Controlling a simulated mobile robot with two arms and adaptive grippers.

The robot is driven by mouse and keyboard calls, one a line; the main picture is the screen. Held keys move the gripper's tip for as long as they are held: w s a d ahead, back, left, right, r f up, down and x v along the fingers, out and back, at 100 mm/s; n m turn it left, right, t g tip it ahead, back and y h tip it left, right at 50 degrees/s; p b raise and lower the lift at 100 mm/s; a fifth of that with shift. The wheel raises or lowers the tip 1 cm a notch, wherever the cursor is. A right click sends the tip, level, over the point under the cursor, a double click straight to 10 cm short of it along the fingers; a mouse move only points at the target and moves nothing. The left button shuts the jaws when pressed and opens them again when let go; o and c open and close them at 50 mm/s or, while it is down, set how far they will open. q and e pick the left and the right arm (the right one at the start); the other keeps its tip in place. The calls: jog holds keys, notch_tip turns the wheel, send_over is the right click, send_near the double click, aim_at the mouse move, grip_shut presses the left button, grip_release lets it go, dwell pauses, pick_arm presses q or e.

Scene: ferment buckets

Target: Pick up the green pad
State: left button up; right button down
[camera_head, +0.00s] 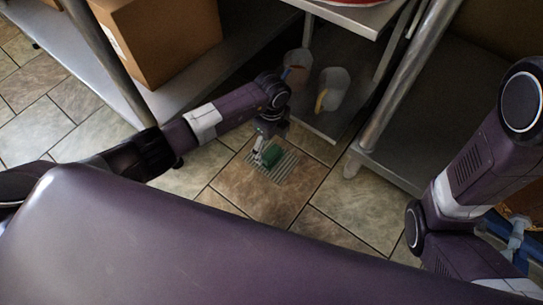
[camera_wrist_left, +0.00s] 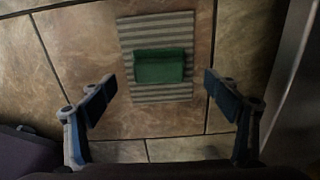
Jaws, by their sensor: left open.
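The green pad (camera_head: 272,154) lies on a striped grey mat (camera_head: 287,168) on the tiled floor. In the left wrist view the green pad (camera_wrist_left: 159,67) sits near the middle of the striped mat (camera_wrist_left: 157,28). My left gripper (camera_head: 259,157) is above the mat, close to the pad in the head view. In the left wrist view its two fingers (camera_wrist_left: 159,90) are spread wide, with nothing between them, one to each side below the pad in the picture. My right arm shows at the right of the head view, but its gripper does not.
A low shelf behind the mat holds two pale pitchers (camera_head: 332,88). A cardboard box (camera_head: 160,38) stands on a metal shelf (camera_head: 195,75) at the left. Metal table legs (camera_head: 405,80) rise at the right. Tiled floor (camera_head: 225,192) around the mat is clear.

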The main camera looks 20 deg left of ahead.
aim_at(270, 152)
pick_arm(q)
jog(key=shift+a+f+b, duration=0.1)
jog(key=shift+f+b, duration=0.55)
jog(key=shift+f, duration=0.1)
jog(key=f+b, duration=0.1)
jog(key=f, duration=0.1)
jog(key=f+b, duration=0.1)
jog(key=b, duration=0.1)
jog(key=shift+a+f+b, duration=0.2)
jog(key=shift+f+b, duration=0.1)
jog(key=shift+f, duration=0.05)
jog(key=shift+r, duration=0.1)
jog(key=shift+c, duration=0.7)
jog(key=c, duration=1.1)
jog(key=shift+r, duration=0.1)
